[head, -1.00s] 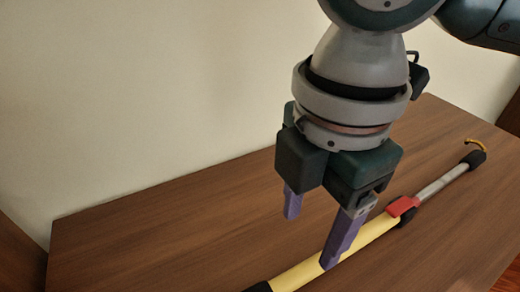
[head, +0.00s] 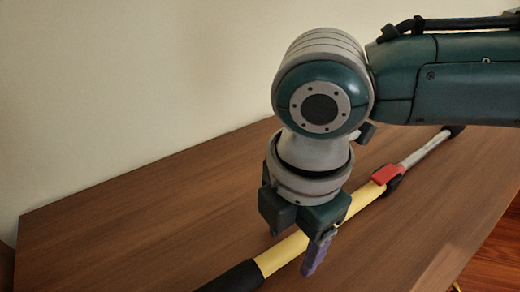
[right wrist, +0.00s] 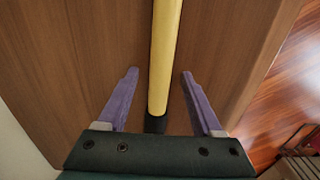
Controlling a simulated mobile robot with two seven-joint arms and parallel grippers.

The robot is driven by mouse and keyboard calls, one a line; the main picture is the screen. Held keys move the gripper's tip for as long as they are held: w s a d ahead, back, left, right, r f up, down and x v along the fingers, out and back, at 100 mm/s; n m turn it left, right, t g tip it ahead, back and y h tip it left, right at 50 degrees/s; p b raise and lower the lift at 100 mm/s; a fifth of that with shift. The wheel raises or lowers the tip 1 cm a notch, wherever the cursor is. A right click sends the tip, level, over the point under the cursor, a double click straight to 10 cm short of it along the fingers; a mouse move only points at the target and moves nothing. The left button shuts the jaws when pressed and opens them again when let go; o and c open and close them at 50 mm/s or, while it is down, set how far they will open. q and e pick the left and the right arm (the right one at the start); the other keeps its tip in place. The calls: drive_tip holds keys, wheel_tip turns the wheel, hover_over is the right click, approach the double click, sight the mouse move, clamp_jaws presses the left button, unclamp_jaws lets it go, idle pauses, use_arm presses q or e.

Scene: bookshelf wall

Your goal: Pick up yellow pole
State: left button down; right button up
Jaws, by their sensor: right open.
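The yellow pole (head: 357,200) lies slantwise on the wooden table, with a black end (head: 238,278) at the near left, a red clamp (head: 386,174) and a grey metal rod (head: 425,148) toward the far right. My right gripper (head: 291,251) points down over the yellow section, its purple fingers open on either side of the pole. In the right wrist view, the yellow pole (right wrist: 165,50) runs lengthwise between the open fingers (right wrist: 160,73), with visible gaps on both sides. The pole's far tip is partly hidden by my arm. My left gripper is not in view.
The brown wooden table (head: 130,225) is bare around the pole. A pale wall (head: 120,80) stands behind it. The table's edge and a reddish wooden floor (right wrist: 285,95) show at the right in the right wrist view.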

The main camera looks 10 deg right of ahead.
clamp_jaws()
idle(0.4)
drive_tip(key=shift+r, duration=0.1)
idle(0.8)
